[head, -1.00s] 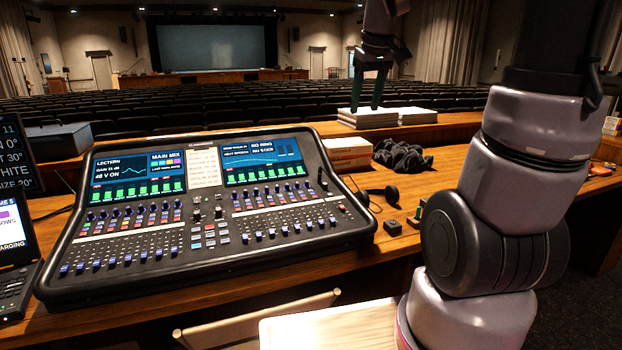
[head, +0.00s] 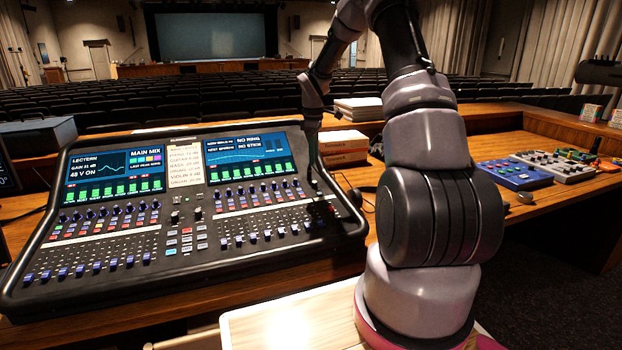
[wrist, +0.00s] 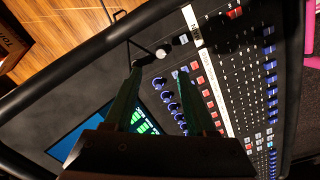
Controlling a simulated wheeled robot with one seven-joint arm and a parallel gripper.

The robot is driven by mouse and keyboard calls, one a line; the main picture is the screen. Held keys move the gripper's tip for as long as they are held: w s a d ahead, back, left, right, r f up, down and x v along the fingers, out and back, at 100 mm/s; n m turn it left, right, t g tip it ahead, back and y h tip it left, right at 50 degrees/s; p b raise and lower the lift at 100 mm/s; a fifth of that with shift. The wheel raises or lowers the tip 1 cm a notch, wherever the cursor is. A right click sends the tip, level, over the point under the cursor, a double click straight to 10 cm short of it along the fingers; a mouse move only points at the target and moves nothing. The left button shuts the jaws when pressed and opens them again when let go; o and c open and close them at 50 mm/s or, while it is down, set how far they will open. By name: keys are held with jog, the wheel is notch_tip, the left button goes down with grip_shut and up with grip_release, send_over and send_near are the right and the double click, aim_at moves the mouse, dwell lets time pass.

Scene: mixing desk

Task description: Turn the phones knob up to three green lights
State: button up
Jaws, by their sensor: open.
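The mixing desk (head: 190,255) stands on the wooden table in the head view, its two lit screens tilted up at the back. My gripper (head: 315,178) is over the desk's right end, pointing down. In the wrist view my gripper (wrist: 158,73) has its two green fingers apart, with nothing held. In the head view my gripper hides this spot.
Several blue knobs (wrist: 168,97) and red buttons lie close to the fingers. A stack of books (head: 358,108) and a white-and-orange box (head: 343,143) stand behind the desk. A blue device (head: 514,174) and a grey one (head: 552,167) lie at the right.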

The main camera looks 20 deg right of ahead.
aim_at(314, 184)
notch_tip(314, 184, down, 10)
jog(key=shift+w+d+r, duration=0.1)
jog(key=shift+d+r, duration=0.05)
jog(key=shift+r, duration=0.1)
grip_shut()
